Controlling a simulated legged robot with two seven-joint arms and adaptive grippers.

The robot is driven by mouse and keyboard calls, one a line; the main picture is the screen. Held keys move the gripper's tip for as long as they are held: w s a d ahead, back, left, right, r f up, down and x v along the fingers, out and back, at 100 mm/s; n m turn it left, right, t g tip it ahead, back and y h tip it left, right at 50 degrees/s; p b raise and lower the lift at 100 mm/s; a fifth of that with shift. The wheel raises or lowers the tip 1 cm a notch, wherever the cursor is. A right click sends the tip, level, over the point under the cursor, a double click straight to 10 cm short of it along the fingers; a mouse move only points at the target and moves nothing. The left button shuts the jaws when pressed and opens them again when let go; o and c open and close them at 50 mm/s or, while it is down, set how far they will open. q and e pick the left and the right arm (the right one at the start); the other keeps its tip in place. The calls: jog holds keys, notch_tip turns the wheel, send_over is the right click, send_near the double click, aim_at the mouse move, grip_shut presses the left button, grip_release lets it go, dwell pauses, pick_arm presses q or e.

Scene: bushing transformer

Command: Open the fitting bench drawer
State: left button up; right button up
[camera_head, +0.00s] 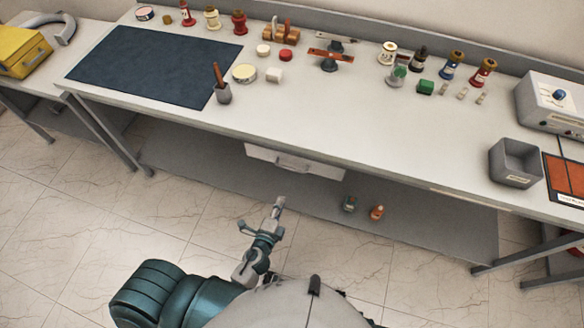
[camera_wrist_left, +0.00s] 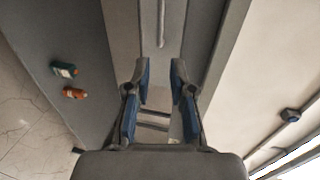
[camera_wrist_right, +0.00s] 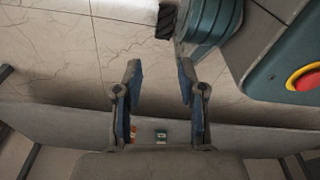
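The fitting bench (camera_head: 330,118) spans the head view. Its pale drawer (camera_head: 262,154) hangs under the front edge and looks shut, with a bar handle (camera_head: 293,164) on its front. In the left wrist view the drawer front (camera_wrist_left: 150,25) lies ahead, and its handle (camera_wrist_left: 161,22) runs upright in the picture, beyond the fingers. My left gripper (camera_head: 279,202) is below and in front of the drawer, apart from the handle. Its fingers (camera_wrist_left: 158,66) are open and empty. My right gripper (camera_wrist_right: 159,66) is open and empty over the floor, outside the head view.
The benchtop carries a dark mat (camera_head: 155,65), a grey bin (camera_head: 515,163) and several small parts. Bench legs stand at both sides. The tiled floor (camera_head: 60,215) is clear.

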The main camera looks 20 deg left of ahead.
pick_arm(q)
send_near(294, 170)
jog(key=w, duration=0.1)
jog(key=x, duration=0.9)
jog(key=shift+w+f, duration=0.2)
jog(key=shift+f, duration=0.25)
grip_shut()
